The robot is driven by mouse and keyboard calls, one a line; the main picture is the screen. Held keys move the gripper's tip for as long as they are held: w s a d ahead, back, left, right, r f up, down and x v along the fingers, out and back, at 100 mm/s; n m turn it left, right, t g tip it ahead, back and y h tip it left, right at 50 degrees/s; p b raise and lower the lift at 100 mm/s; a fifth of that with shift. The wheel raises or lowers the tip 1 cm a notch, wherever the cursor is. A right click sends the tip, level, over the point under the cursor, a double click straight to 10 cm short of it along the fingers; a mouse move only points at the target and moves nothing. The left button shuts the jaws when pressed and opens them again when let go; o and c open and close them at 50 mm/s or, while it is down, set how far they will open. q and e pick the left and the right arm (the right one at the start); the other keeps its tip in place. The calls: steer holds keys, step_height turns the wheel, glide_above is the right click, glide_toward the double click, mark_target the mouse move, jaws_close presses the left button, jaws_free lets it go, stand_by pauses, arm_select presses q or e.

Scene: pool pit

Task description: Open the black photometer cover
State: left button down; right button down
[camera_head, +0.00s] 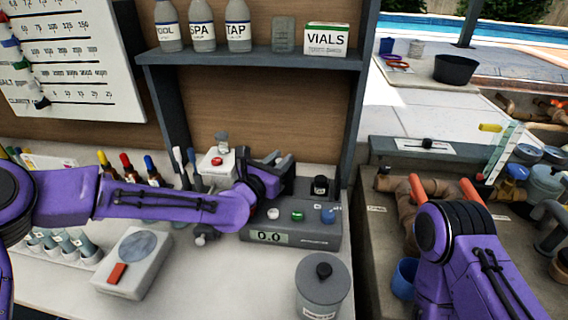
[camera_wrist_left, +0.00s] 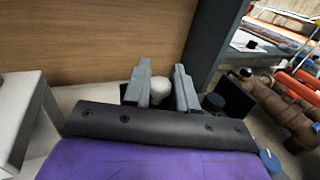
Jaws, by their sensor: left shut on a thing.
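The grey photometer (camera_head: 292,236) sits on the counter, its display reading 0.0, with white, green and blue buttons on top. My left gripper (camera_head: 284,166) is over its back left part, and the arm hides much of that area. In the left wrist view, its two grey fingers (camera_wrist_left: 160,88) close around a pale rounded piece (camera_wrist_left: 160,89). A black panel (camera_wrist_left: 238,101) stands upright right of the fingers; I cannot tell whether it is the cover. A dark round-topped piece (camera_head: 320,186) stands at the photometer's back right. My right arm shows, but its gripper does not.
A lidded grey pot (camera_head: 323,287) stands in front of the photometer. A white device (camera_head: 134,262) with a red button lies left, near a vial rack. Dropper bottles stand behind my arm. A shelf (camera_head: 250,60) with bottles and a VIALS box is above.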

arm_select(q)
steer(key=c, duration=1)
jaws_free()
steer(key=b+v, duration=0.2)
steer(key=v, duration=0.8)
steer(key=shift+b, duration=0.4)
steer(key=shift+s+a, duration=0.1)
steer(key=shift+s, duration=0.15)
steer(key=shift+a+f, duration=0.1)
